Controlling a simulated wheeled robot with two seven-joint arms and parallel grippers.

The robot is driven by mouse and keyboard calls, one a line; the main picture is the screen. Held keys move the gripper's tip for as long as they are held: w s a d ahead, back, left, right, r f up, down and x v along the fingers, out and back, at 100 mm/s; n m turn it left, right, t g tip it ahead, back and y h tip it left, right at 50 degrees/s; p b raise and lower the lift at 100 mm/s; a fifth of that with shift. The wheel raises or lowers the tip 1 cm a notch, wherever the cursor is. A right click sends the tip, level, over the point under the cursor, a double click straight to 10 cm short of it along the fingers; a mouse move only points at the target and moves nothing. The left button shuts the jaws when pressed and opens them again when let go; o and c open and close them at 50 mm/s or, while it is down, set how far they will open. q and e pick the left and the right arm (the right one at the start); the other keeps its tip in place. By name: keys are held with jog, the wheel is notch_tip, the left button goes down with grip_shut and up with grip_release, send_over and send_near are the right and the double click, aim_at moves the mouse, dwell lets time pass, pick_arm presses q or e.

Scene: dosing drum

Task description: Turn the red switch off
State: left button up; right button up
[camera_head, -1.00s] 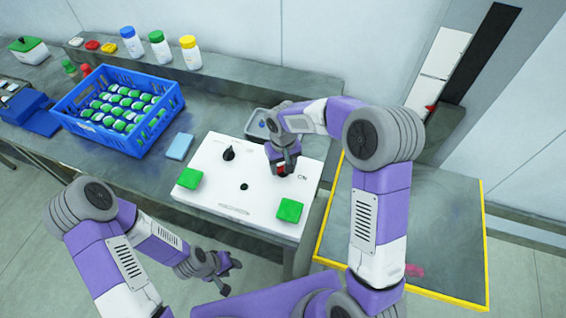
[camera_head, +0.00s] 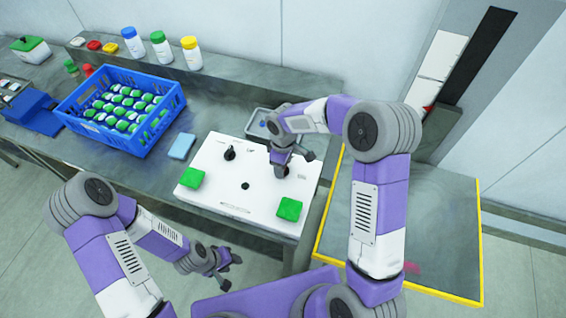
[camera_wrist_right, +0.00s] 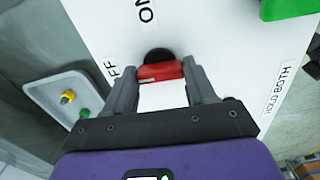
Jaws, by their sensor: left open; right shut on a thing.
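The red switch (camera_wrist_right: 160,72) sits on a black round base on the white panel (camera_head: 262,202). In the right wrist view it lies between my right gripper's fingertips (camera_wrist_right: 161,76), and the fingers are shut on it. An ON label (camera_wrist_right: 146,12) is above it and a partly cut-off OFF label (camera_wrist_right: 112,72) is to its left. In the head view my right gripper (camera_head: 281,172) is over the panel's right part and hides the switch. My left gripper (camera_head: 228,272) is open and empty, in front of the panel's front edge.
The panel also has a black knob (camera_head: 230,153) and two green buttons, left (camera_head: 192,178) and right (camera_head: 289,209). A grey tray (camera_wrist_right: 60,90) is behind the panel. A blue crate of green-capped jars (camera_head: 130,138) and a light-blue block (camera_head: 181,146) stand to the left.

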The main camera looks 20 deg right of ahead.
jog(key=shift+r+n, duration=0.1)
jog(key=shift+n, duration=0.4)
jog(key=o, duration=1)
jog(key=shift+o, duration=0.2)
notch_tip(320, 180, up, 8)
jog(key=shift+f+p, duration=0.25)
jog(key=shift+p, duration=0.25)
